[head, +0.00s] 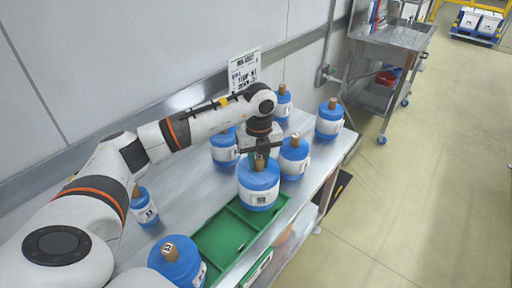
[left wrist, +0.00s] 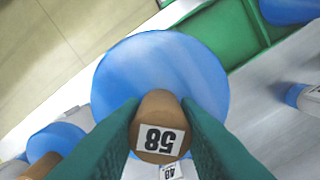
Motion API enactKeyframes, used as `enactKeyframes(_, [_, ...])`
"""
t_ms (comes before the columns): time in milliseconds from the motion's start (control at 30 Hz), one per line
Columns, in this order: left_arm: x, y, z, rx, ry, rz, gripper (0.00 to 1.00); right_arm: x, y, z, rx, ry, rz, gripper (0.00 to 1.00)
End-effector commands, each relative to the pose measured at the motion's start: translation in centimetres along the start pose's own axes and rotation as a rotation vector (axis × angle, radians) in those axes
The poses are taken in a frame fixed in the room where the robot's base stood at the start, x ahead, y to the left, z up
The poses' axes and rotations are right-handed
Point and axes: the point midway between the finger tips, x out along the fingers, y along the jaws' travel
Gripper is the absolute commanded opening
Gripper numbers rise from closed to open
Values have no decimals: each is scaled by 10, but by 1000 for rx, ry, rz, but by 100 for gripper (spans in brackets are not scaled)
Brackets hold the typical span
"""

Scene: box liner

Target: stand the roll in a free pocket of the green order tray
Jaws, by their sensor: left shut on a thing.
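My left gripper (head: 260,157) is shut on the brown core of a blue roll (head: 258,188) with a white label. In the left wrist view the green fingers (left wrist: 160,130) pinch the core, tagged 58, above the blue top (left wrist: 160,70). The roll is upright at the far end of the green order tray (head: 222,238), hiding that end. I cannot tell whether its base is in a pocket or above it. The tray's middle shows bare green floor. Another blue roll (head: 178,260) stands at the tray's near end. My right gripper is not in view.
Several other blue rolls stand on the metal table, one close right of the held roll (head: 294,157) and one behind it (head: 224,148). A wall with a sign (head: 244,70) borders the table. A grey cart (head: 390,60) stands beyond; the right floor is open.

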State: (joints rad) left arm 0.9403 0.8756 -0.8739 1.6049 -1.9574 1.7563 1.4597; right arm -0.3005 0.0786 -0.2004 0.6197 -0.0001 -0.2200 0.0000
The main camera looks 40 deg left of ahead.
Motion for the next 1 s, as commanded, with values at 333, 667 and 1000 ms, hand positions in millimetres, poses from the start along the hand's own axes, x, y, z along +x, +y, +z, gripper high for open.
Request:
enactKeyframes(333, [28, 1, 0, 1, 1, 2, 0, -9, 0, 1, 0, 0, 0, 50])
enactKeyframes(667, [37, 1, -1, 2, 4, 6, 0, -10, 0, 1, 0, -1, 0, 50])
enactKeyframes(1000, [42, 0, 0, 2, 1, 0, 50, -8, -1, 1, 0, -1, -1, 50])
